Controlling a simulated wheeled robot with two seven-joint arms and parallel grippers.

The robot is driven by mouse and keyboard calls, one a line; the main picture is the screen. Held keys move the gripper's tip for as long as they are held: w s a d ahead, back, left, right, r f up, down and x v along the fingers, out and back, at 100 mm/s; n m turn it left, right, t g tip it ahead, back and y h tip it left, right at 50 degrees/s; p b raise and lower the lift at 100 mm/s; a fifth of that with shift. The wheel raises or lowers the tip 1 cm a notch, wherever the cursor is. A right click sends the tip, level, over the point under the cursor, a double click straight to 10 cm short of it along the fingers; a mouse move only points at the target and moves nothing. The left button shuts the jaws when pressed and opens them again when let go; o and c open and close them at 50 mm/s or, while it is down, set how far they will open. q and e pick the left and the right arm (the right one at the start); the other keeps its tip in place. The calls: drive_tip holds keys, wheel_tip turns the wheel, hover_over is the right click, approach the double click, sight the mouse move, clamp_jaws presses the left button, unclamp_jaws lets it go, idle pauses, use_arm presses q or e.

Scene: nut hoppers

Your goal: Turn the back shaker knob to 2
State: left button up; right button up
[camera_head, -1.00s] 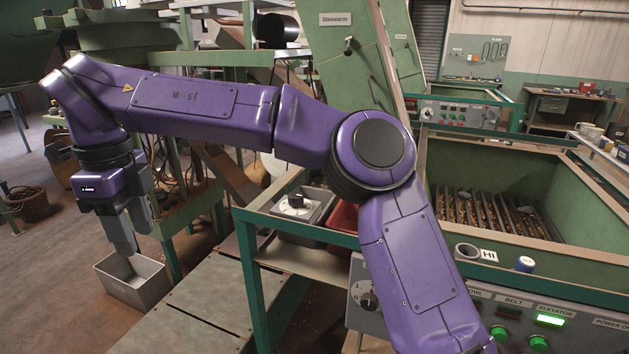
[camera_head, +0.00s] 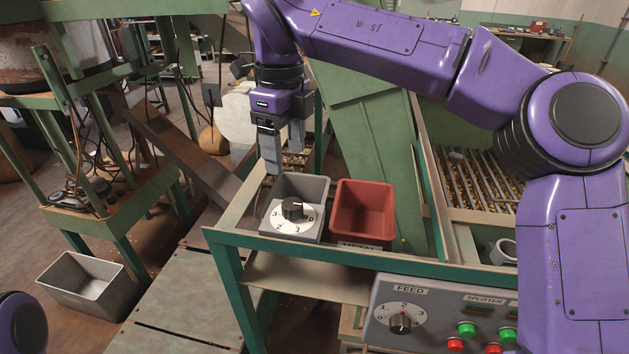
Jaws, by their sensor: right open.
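A black knob (camera_head: 292,208) sits on a round white numbered dial on the sloped face of a grey box (camera_head: 300,235). The box stands on the green-framed bench. The knob's mark seems to point right, but its exact setting is too small to read, and no shaker label is legible. My right gripper (camera_head: 285,160) is open and empty, pointing down above and just behind the dial, apart from the knob. A second knob (camera_head: 401,321), under a FEED label, is on the front control panel. My left gripper is out of view.
A red bin (camera_head: 363,213) stands right of the dial box. The green bench frame (camera_head: 330,253) runs in front. A green sloped chute (camera_head: 372,140) rises behind. A grey metal bin (camera_head: 85,285) sits on the floor at left.

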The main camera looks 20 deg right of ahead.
hover_over(290, 202)
drive_tip(key=f, duration=0.4)
drive_tip(key=shift+s+a+f, duration=0.2)
drive_tip(key=shift+a, duration=0.1)
drive_tip(key=f, duration=0.2)
drive_tip(key=d+f+p, duration=0.1)
drive_tip(key=f, duration=0.1)
drive_tip(key=shift+w+f, duration=0.2)
drive_tip(key=shift+f, duration=0.1)
drive_tip(key=shift+a+f, duration=0.1)
drive_tip(key=shift+f, duration=0.4)
drive_tip(key=shift+s+a+r, duration=0.1)
drive_tip(key=shift+a, duration=0.1)
drive_tip(key=shift+d, duration=0.1)
drive_tip(key=c, duration=1.1)
